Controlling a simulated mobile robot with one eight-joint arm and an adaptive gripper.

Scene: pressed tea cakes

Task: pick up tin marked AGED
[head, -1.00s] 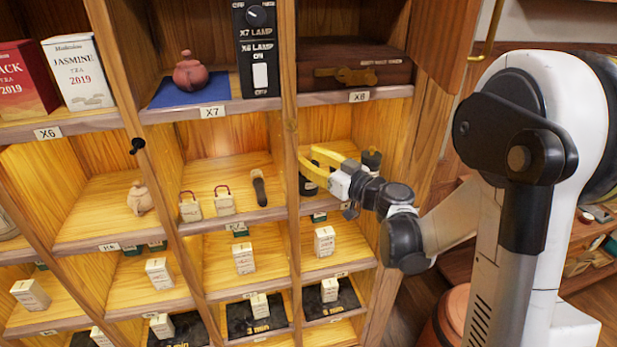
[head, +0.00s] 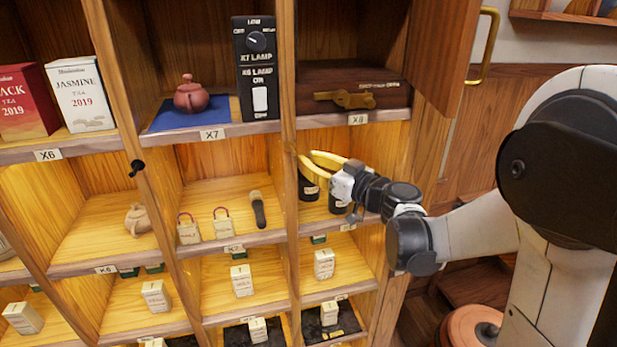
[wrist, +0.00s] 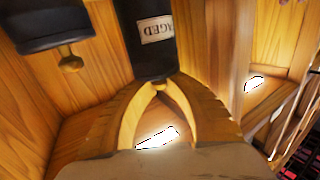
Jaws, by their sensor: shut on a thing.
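The tin marked AGED (wrist: 137,50) is a black cylinder with a pale label, upside down in the wrist view. In the head view I take it as the left dark tin (head: 308,190) in the compartment under the X8 label. My gripper (head: 306,162) has curved yellow fingers, with the tips at the tin's lid end. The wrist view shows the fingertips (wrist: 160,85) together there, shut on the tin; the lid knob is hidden. I cannot tell whether the tin is clear of the shelf.
A second dark tin (wrist: 45,25) with a brass knob stands close beside it; in the head view it is partly behind my gripper (head: 338,206). Wooden dividers flank the compartment. A dark wooden box (head: 350,88) sits above. Small cartons (head: 324,264) stand below.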

